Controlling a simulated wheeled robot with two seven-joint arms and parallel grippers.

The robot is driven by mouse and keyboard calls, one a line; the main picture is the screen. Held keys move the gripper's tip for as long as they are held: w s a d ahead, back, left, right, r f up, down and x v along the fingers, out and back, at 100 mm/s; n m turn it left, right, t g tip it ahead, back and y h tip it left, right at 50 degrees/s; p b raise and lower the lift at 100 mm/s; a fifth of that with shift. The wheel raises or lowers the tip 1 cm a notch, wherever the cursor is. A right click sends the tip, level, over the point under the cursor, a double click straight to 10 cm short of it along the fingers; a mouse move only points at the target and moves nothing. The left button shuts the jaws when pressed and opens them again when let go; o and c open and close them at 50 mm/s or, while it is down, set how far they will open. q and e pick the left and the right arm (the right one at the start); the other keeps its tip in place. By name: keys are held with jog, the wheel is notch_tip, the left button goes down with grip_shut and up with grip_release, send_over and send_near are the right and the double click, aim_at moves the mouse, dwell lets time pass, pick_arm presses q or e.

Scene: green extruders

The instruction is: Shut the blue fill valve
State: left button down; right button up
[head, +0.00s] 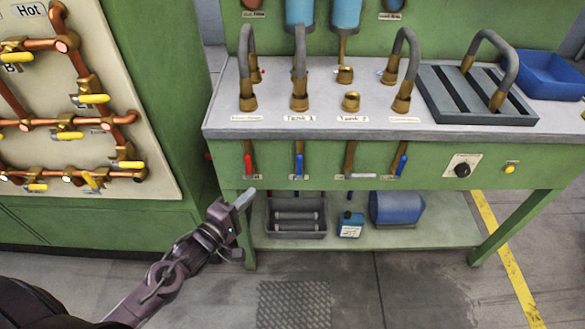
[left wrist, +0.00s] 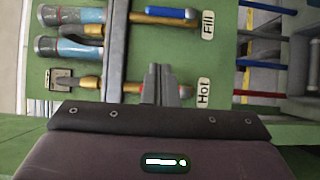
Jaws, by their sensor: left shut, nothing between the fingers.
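In the left wrist view, a blue handle (left wrist: 171,13) lies along a brass pipe at the top, beside a label (left wrist: 208,25) reading "Fill". My left gripper (left wrist: 160,72) is shut and empty below it in that picture, apart from the handle. A second brass pipe, with a red bit and a label starting "Ho", is near the fingertips. In the head view, my left gripper (head: 247,196) is at the bench's front left, below a red handle (head: 248,163). Blue handles (head: 299,163) (head: 402,163) hang on the front panel; I cannot tell which one is labelled "Fill". My right gripper is not in view.
A green bench (head: 220,126) carries bent taps and a grey grate (head: 430,98). Its lower shelf holds a grey tray (head: 297,233), a small blue can (head: 350,226) and a blue drum (head: 397,208). A pipe panel with yellow handles (head: 94,99) stands left. Floor in front is clear.

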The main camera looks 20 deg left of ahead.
pick_arm(q)
jog(key=shift+w, duration=0.1)
send_near(299, 166)
jog(key=w+a, duration=0.3)
jog(key=w, duration=0.2)
jog(key=w+d, duration=0.1)
jog(key=w+d+p, duration=0.1)
jog(key=d, duration=0.1)
jog(key=shift+d, duration=0.2)
jog(key=shift+r+p, duration=0.1)
jog(key=shift+p, duration=0.2)
jog(key=shift+d+r+m+p, duration=0.15)
jog(key=shift+m+p, duration=0.15)
jog(key=shift+p, duration=0.2)
jog(key=shift+g, duration=0.3)
